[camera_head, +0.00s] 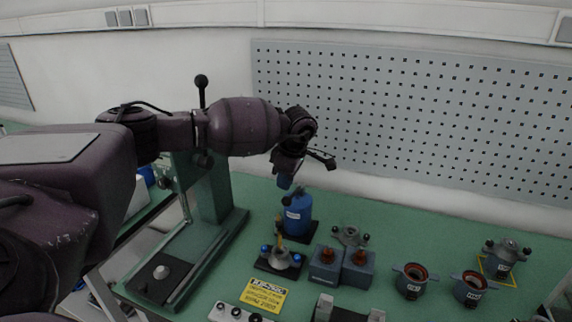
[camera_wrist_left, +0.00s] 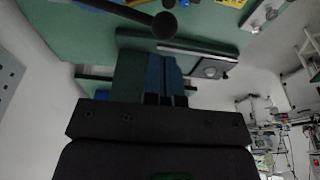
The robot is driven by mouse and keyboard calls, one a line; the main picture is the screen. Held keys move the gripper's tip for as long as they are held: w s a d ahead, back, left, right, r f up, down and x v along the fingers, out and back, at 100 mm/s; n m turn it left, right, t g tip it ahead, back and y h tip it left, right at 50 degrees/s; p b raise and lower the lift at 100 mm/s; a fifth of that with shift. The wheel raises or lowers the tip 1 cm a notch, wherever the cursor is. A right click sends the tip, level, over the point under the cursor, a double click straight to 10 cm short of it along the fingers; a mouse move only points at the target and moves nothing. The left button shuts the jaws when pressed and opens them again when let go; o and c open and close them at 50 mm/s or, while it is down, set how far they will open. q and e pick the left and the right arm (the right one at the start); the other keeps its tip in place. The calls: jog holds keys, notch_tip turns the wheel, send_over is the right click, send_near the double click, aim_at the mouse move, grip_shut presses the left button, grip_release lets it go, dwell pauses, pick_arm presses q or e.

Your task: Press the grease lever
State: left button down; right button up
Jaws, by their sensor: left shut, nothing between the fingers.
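A blue grease bottle (camera_head: 297,213) with a white label stands on a dark base near the middle of the green bench in the head view. My left gripper (camera_head: 285,182) is just above its top, pointing down. Its fingers (camera_wrist_left: 165,78) are shut and hold nothing. My right gripper is in neither view.
A green press (camera_head: 210,190) stands left of the bottle, with a black ball-ended lever (camera_head: 201,82) rising behind my arm. Blue-grey blocks (camera_head: 326,266), a yellow sign (camera_head: 264,294) and several metal housings (camera_head: 411,280) stand in front and to the right. A perforated panel (camera_head: 420,110) is behind.

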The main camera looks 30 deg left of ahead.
aim_at(285, 197)
pick_arm(q)
jog(key=shift+d+f, duration=0.25)
jog(key=shift+f, duration=0.9)
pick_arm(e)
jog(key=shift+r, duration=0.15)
